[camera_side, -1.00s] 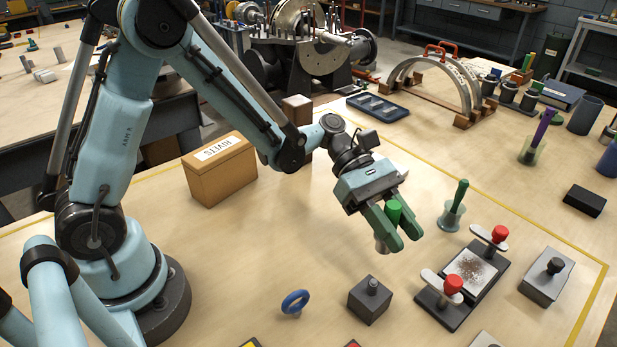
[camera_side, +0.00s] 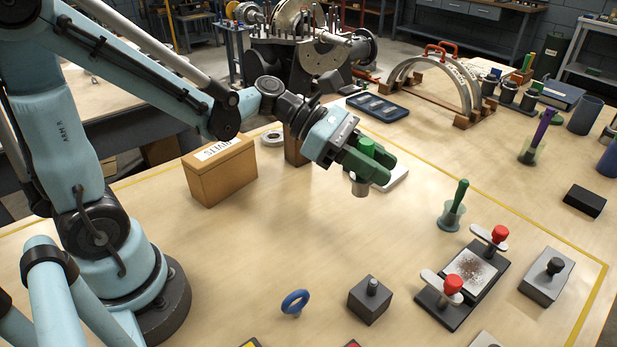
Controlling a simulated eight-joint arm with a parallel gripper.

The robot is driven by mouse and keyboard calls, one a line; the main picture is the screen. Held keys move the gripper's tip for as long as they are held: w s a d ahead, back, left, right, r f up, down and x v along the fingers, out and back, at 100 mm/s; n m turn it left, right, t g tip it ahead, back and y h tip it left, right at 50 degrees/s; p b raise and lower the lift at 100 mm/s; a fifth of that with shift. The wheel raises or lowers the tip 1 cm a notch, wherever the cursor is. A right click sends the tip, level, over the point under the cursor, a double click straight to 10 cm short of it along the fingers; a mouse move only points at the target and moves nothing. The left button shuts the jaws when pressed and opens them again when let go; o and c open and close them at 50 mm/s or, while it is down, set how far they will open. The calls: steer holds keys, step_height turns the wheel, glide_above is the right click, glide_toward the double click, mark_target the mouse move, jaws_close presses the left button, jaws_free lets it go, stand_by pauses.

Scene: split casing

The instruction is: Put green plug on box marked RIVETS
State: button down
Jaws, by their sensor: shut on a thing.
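My gripper (camera_side: 370,162) is shut on the green plug (camera_side: 366,147). The plug has a green top and a metallic lower end that sticks out below the fingers. It is held above the table, to the right of the box marked RIVETS. That box (camera_side: 222,178) is a brown carton with a white label on its top, standing on the table left of my gripper. Its top looks closed and bare apart from the label.
A wooden block (camera_side: 296,150) stands between the box and my gripper. A white flat item (camera_side: 396,177) lies behind the gripper. The table before the box is clear.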

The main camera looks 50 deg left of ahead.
steer(key=w+a+r+n+t+y, duration=0.1)
steer(key=a+n+t+y, duration=0.25)
steer(key=a, duration=0.55)
steer(key=w+a+r+n+t+y, duration=0.1)
steer(key=a+r+n+t+y, duration=0.2)
steer(key=a, duration=0.5)
steer(key=s+a+n+y, duration=0.3)
steer(key=a+n+y, duration=0.1)
steer(key=a, duration=0.4)
steer(key=s+a+n+y, duration=0.3)
steer(key=a+n+y, duration=0.2)
steer(key=a, duration=0.3)
step_height(320, 180, down, 6)
steer(key=shift+s+f+t, duration=0.1)
steer(key=shift+f+t, duration=0.15)
steer(key=shift+f, duration=0.05)
steer(key=c, duration=0.8)
jaws_free()
steer(key=shift+r, duration=0.1)
steer(key=shift+v, duration=3.75)
